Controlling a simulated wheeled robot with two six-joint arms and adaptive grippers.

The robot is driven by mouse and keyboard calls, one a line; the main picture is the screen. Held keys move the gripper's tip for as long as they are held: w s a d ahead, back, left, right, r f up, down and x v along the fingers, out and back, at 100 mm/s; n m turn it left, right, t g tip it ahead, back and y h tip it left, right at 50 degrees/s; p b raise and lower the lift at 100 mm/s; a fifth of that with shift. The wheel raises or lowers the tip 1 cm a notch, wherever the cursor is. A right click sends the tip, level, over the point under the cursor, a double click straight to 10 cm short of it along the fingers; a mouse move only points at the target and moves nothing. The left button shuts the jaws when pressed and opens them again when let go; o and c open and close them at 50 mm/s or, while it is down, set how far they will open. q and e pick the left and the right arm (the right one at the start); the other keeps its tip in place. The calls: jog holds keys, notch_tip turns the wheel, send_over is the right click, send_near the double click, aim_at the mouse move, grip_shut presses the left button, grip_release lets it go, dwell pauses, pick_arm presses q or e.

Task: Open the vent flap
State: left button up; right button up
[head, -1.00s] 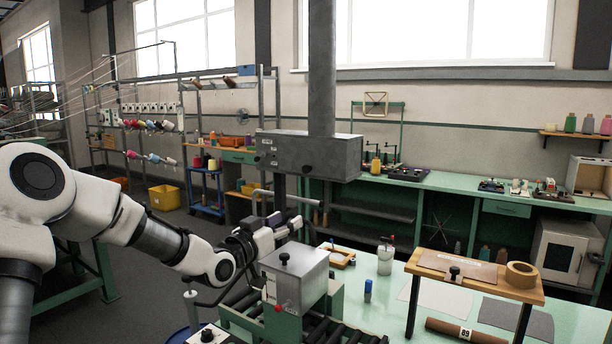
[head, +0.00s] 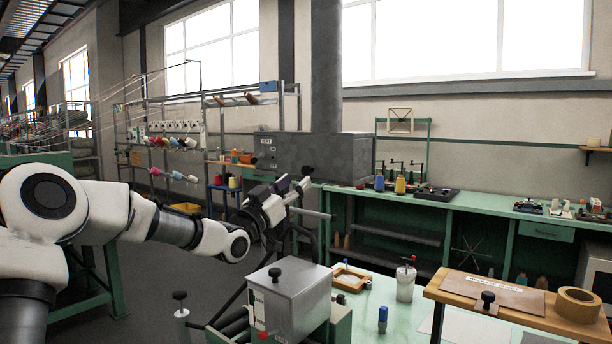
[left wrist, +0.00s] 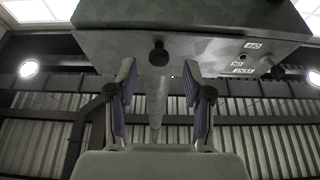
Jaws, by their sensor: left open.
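A grey vent box (head: 350,158) hangs at the bottom of a thick vertical duct. Black knobs and small white labels show on it. In the left wrist view the box (left wrist: 190,42) is overhead, with one black knob (left wrist: 158,54) just beyond and between my fingertips. I cannot tell which part is the flap or whether it is shut. My left gripper (head: 297,188) is open, just below the box; its two fingers (left wrist: 160,72) stand apart with no knob between them. A grey rod (left wrist: 155,100) shows between the fingers, its attachment unclear. My right gripper is not in view.
A grey metal box with a black knob (head: 290,298) stands below my left gripper. The green table (head: 375,293) holds a white pot (head: 405,282), a blue bottle (head: 383,318) and a wooden stand (head: 520,302). A green bench (head: 450,208) runs along the wall.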

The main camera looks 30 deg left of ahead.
aim_at(305, 172)
pick_arm(q)
jog(key=x, duration=0.1)
jog(key=p+x, duration=0.1)
jog(key=x, duration=0.1)
jog(key=shift+d+r, duration=0.1)
jog(key=shift+r, duration=0.3)
jog(key=shift+w+r, duration=0.1)
jog(key=shift+w, duration=0.4)
grip_shut()
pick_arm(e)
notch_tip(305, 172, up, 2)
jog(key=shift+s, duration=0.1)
